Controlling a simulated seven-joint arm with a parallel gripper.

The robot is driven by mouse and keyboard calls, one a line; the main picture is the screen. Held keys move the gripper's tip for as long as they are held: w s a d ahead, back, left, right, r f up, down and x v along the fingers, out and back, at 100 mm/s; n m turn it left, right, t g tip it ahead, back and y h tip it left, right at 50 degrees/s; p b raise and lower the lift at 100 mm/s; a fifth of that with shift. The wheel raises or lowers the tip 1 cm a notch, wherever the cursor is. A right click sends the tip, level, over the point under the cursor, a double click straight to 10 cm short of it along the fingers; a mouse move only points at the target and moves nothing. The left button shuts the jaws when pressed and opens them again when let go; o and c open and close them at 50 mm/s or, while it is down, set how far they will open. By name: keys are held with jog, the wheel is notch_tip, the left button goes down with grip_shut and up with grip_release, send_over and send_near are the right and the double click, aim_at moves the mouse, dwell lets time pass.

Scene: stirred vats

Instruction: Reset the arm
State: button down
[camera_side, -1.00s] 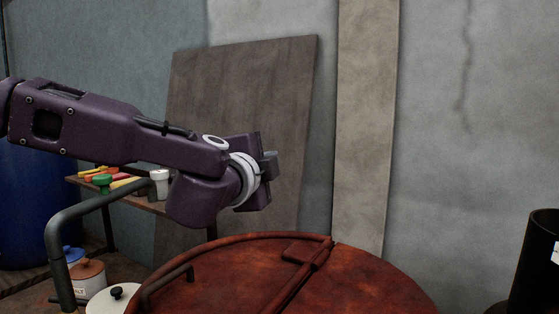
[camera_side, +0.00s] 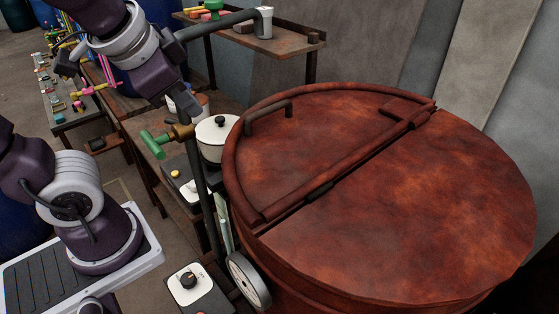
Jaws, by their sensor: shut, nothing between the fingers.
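My gripper (camera_side: 183,102) is at the upper left, beyond a white ring and a purple wrist block. It points down and to the right, and its small grey fingers look shut and empty. It appears in front of the dark upright pipe (camera_side: 198,170), and I cannot tell how far apart they are. The rust-red vat (camera_side: 400,205) fills the right side, with its hinged half lid (camera_side: 315,135) lying closed. My gripper is left of the vat in the picture, not over its lid.
A shelf (camera_side: 300,47) with a white cup (camera_side: 263,22) is behind. A control box (camera_side: 190,290) and a round gauge (camera_side: 248,280) stand by the vat's left side.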

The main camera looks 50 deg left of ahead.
jog(key=s+d+f+n+h, duration=0.2)
jog(key=s+d, duration=0.2)
jog(key=s, duration=0.1)
jog(key=shift+s+d+f+h, duration=0.2)
jog(key=shift+s+h, duration=0.1)
jog(key=shift+h, duration=0.1)
dwell(0.4)
